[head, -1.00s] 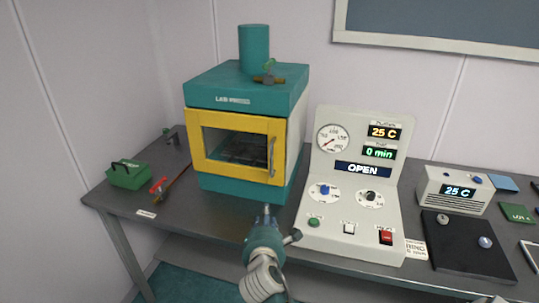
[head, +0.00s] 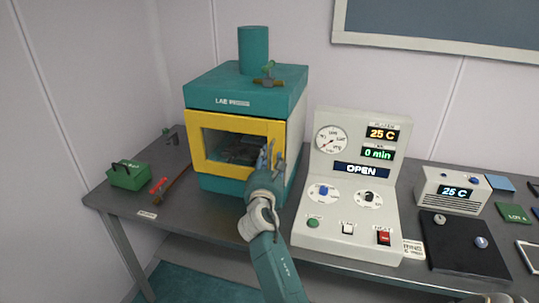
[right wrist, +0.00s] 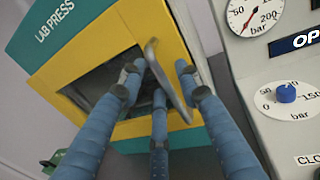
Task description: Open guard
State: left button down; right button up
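The guard (head: 198,150) is a yellow-framed window door on the front of the teal lab press (head: 225,95). It looks closed, and it also shows in the right wrist view (right wrist: 100,58). A grey bar handle (right wrist: 170,82) stands on the guard's right side. My right gripper (head: 270,160) is at this handle and hides part of it in the head view. In the right wrist view its blue fingers (right wrist: 157,80) are spread apart, with the handle between them. I cannot tell whether any finger touches it.
A control panel (head: 318,235) with gauge, displays and knobs stands close on the right of the press. A green box (head: 128,178) and a red-handled tool (head: 158,186) lie on the left of the table (head: 190,220). The space before the press is free apart from my arm.

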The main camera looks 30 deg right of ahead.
jog(key=shift+w+d, duration=0.45)
jog(key=shift+w, duration=0.1)
grip_shut()
jog(key=shift+a+f, duration=0.1)
